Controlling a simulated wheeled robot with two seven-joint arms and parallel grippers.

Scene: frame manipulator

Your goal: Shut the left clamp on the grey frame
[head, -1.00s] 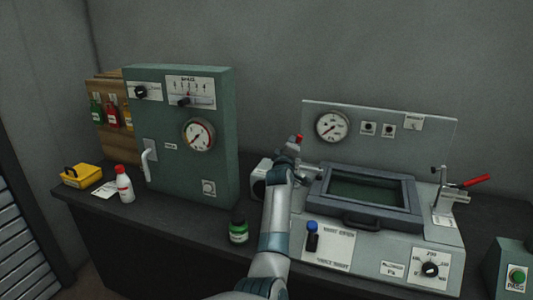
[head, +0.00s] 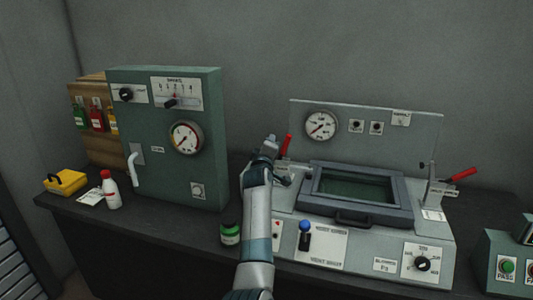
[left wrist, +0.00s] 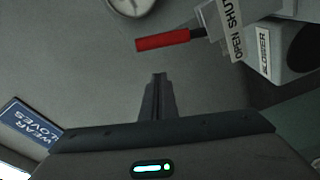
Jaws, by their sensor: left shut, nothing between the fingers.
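The grey frame (head: 405,215) lies flat on the bench machine, around a dark green panel (head: 355,189). The left clamp's red handle (head: 287,146) stands nearly upright at the frame's left side; its base is partly hidden by my arm. In the left wrist view the red handle (left wrist: 163,41) lies above the fingers, beside an OPEN/SHUT label (left wrist: 236,32). My left gripper (head: 271,141) is shut and empty, just left of the handle and seemingly apart from it. Its fingers (left wrist: 159,78) show closed together in the wrist view. My right gripper is out of view.
The right clamp's red handle (head: 465,174) points outward to the right. A gauge panel (head: 365,122) rises behind the frame. A blue-knobbed lever (head: 305,228) sits in front.

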